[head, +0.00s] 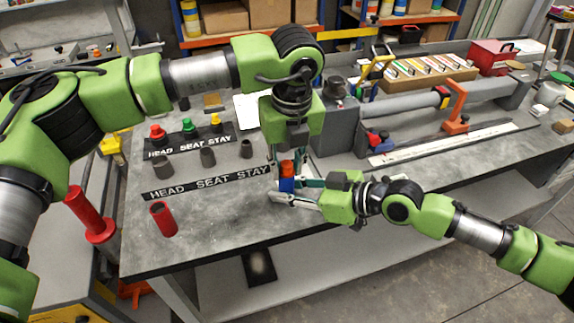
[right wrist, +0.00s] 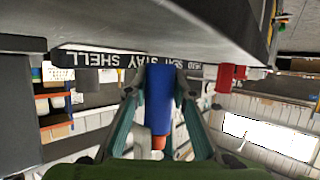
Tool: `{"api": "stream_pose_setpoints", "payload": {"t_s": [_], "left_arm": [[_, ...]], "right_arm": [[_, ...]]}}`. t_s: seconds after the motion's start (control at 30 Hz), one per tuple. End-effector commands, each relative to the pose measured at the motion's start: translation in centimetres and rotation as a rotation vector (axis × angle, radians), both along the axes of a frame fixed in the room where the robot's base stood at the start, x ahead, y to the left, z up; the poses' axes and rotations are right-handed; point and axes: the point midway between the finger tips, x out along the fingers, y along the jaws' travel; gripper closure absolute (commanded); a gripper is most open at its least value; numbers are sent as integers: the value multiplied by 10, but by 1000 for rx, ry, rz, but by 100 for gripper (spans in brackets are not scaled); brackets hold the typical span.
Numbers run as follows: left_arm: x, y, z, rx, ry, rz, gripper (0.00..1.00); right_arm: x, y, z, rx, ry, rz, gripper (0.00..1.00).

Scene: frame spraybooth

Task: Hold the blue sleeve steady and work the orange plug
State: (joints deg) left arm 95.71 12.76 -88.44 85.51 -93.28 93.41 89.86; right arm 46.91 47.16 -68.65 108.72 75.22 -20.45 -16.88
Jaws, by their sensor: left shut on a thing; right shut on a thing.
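The blue sleeve (head: 286,184) is held upright above the front part of the grey bench. My right gripper (head: 284,195) reaches in from the right and is shut on it. In the right wrist view the blue sleeve (right wrist: 158,95) sits between the two fingers, and the picture is upside down. The orange plug (head: 287,168) is at the sleeve's top end; it also shows in the right wrist view (right wrist: 158,142). My left gripper (head: 288,160) points down from above and is shut on the plug. How deep the plug sits is hidden.
A red sleeve (head: 163,219) stands at the bench's front left. Red (head: 158,131), green (head: 188,126) and yellow (head: 215,121) plugs stand behind a row of grey sleeves (head: 208,157). A grey fixture with an orange clamp (head: 455,105) fills the right rear. The front left bench is mostly clear.

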Motion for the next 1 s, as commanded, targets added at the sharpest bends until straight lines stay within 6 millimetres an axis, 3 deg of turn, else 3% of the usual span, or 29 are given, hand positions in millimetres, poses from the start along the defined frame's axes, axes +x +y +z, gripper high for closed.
{"api": "stream_pose_setpoints", "payload": {"t_s": [0.37, 0.97, 1.0], "left_arm": [[-1, -3, 13, -8, -4, -3, 100], [1, -2, 21, -7, -7, -1, 100], [1, -2, 21, -7, -7, -1, 65]], "right_arm": [[-2, -4, -11, -19, 16, -2, 99], [-2, -5, -13, -20, 21, -4, 99], [-2, -5, -13, -19, 20, -5, 99]]}}
